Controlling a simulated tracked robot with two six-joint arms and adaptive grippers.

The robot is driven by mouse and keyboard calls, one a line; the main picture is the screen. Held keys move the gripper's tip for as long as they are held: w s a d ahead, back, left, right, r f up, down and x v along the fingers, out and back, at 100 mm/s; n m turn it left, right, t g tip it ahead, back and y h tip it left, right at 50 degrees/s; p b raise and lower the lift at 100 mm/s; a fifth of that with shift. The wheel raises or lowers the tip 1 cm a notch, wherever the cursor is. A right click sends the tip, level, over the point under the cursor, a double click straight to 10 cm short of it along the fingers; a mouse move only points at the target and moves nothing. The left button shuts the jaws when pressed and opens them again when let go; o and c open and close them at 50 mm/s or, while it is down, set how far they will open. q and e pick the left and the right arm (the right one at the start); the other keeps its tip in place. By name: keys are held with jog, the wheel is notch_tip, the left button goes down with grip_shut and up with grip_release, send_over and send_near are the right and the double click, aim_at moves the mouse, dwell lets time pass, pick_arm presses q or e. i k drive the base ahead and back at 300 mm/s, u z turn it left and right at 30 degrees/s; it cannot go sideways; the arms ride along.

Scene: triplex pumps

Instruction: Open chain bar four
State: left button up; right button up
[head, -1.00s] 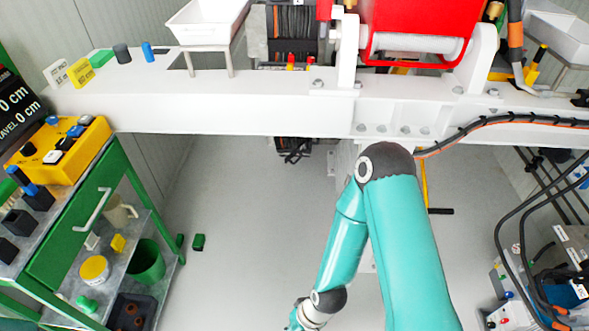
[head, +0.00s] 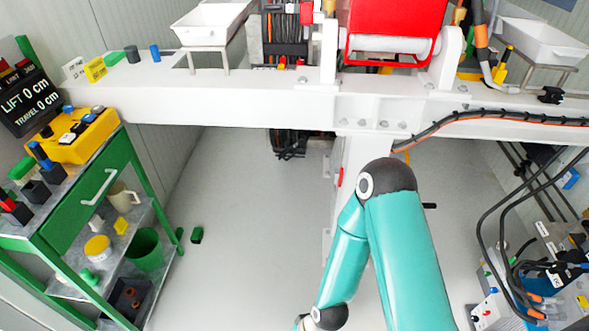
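No part that I can make out as chain bar four shows in the head view. A red machine part (head: 395,25) with a pale roller below it sits on the white beam (head: 250,108) at the top. One teal arm of mine reaches up from the bottom and bends below the beam. Its gripper is cut off at the bottom edge. I cannot tell which arm it is, and no gripper shows.
A green cart (head: 85,205) with a yellow control box (head: 72,135) and a display (head: 30,100) stands at left. A white tray (head: 208,22) stands on the beam. Black cables (head: 505,215) hang at right. The grey floor (head: 260,230) between is mostly clear.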

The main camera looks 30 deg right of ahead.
aim_at(291, 148)
jog(key=z, duration=0.5)
jog(key=i, duration=1.5)
jog(key=u, duration=0.5)
